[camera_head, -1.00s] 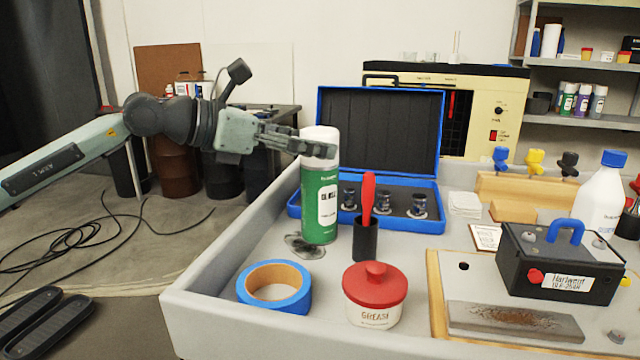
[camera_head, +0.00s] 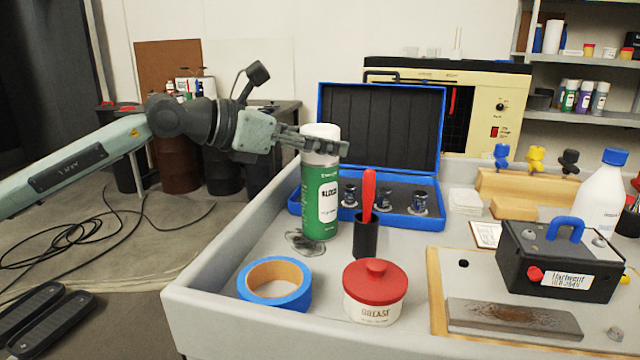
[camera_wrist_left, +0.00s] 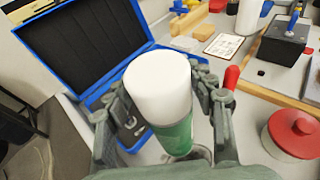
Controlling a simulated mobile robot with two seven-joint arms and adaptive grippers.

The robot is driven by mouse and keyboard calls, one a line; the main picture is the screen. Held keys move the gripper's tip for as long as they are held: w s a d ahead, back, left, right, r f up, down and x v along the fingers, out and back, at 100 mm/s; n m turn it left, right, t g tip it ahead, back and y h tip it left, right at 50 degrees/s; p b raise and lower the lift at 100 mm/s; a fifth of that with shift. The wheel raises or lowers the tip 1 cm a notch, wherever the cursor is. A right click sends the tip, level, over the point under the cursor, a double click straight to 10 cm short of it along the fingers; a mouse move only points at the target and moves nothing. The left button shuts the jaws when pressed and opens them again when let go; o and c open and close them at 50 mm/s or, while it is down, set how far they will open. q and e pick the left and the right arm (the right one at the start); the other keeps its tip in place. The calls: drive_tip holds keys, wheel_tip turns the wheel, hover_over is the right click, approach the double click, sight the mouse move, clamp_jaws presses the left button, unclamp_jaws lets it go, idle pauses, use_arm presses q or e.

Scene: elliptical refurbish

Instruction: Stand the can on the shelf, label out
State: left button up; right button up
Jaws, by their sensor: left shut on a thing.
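The can (camera_head: 320,205) is green with a white cap and a white label that faces the head camera. It is upright over the grey bench top, close to a dark stain. My left gripper (camera_head: 322,145) is shut around the upper part of the can, near the cap. The left wrist view looks down on the white cap (camera_wrist_left: 158,85) between the two fingers. I cannot tell whether the can's base touches the bench. The shelf (camera_head: 575,118) stands at the back right with several small cans on it. My right gripper is not in view.
An open blue case (camera_head: 380,130) lies behind the can. A black cup (camera_head: 365,238) with a red-handled tool stands just right of it. Blue tape (camera_head: 274,284), a red-lidded grease pot (camera_head: 375,292) and a black box (camera_head: 560,262) sit nearer. The bench has a raised rim.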

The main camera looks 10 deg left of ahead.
use_arm(q)
clamp_jaws()
drive_tip(key=shift+r, duration=0.1)
drive_tip(key=shift+r, duration=0.1)
